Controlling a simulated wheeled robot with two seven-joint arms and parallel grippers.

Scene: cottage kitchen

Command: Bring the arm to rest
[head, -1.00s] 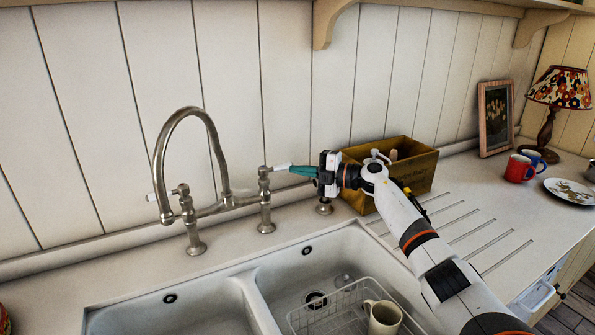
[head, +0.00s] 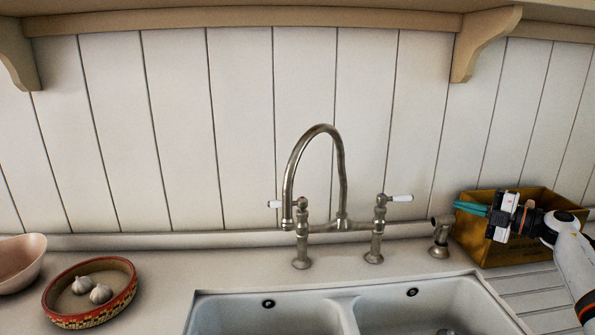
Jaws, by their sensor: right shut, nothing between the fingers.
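My right gripper (head: 459,207) is at the right side of the head view, with its teal fingers shut and empty, pointing left. It is in front of the yellow wooden box and apart from the tap's right lever. My right arm (head: 577,268) comes in from the right edge. My left gripper is not in view.
The tap (head: 341,190) stands behind the double sink (head: 265,315), its right white-tipped lever (head: 400,198) turned right. A side sprayer (head: 441,238) stands near the yellow box (head: 500,250). A patterned bowl (head: 128,297) with garlic (head: 101,293) and a pink bowl (head: 20,262) are at left.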

